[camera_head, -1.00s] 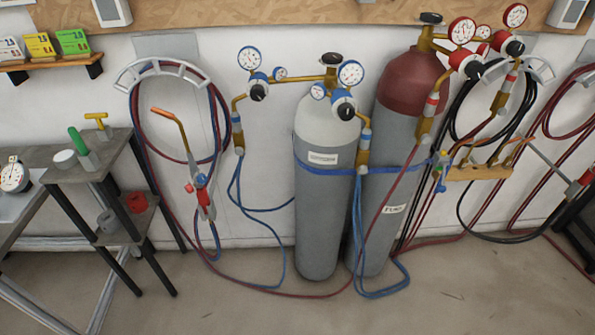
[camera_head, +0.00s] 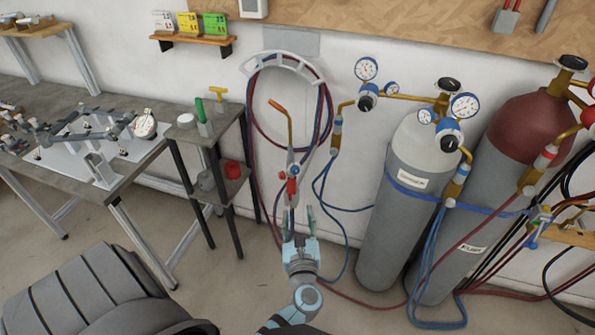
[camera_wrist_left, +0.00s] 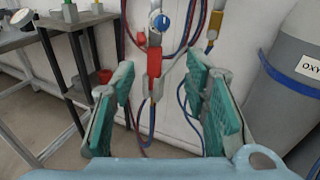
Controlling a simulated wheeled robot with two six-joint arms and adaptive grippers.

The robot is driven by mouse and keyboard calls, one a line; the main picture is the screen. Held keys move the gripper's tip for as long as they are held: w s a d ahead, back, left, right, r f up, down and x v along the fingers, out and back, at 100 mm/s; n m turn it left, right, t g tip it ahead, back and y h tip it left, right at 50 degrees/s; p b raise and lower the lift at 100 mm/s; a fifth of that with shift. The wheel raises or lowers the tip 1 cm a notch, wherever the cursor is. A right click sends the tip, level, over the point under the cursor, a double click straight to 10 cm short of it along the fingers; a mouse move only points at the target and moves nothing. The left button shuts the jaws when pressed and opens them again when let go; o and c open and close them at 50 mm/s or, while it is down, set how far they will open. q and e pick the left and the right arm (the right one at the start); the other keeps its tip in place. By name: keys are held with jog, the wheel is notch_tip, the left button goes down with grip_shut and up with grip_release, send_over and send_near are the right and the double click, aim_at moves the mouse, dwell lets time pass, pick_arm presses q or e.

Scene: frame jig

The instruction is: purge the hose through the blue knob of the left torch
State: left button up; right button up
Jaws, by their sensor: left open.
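The left torch (camera_head: 290,172) hangs upright in front of the wall, with a brass tip, a red part and red and blue hoses. In the left wrist view its blue knob (camera_wrist_left: 163,23) shows at the top centre, above a red block (camera_wrist_left: 154,62). A small red knob (camera_wrist_left: 141,38) sits left of it. My left gripper (camera_head: 297,222) is just below the torch in the head view. In the left wrist view its green-padded fingers (camera_wrist_left: 161,108) stand wide apart with the torch's lower end and hoses between and beyond them, and they hold nothing. My right gripper is not in view.
A grey oxygen cylinder (camera_head: 392,220) and a red-topped cylinder (camera_head: 480,235) stand right of the torch. A small side table (camera_head: 216,133) and a workbench (camera_head: 75,185) stand to the left. Loose hoses (camera_head: 335,215) hang near the torch.

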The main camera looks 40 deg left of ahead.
aim_at(295, 172)
pick_arm(q)
jog(key=shift+m, duration=0.3)
jog(key=b+x, duration=0.1)
jog(key=x, duration=0.3)
jog(key=r+b+x, duration=0.1)
jog(key=x, duration=0.4)
jog(key=r+b+x, duration=0.1)
jog(key=x, duration=0.4)
jog(key=shift+w, duration=0.15)
jog(key=shift+w+a+r, duration=0.1)
jog(key=shift+w+a, duration=0.05)
jog(key=shift+c, duration=0.2)
grip_shut()
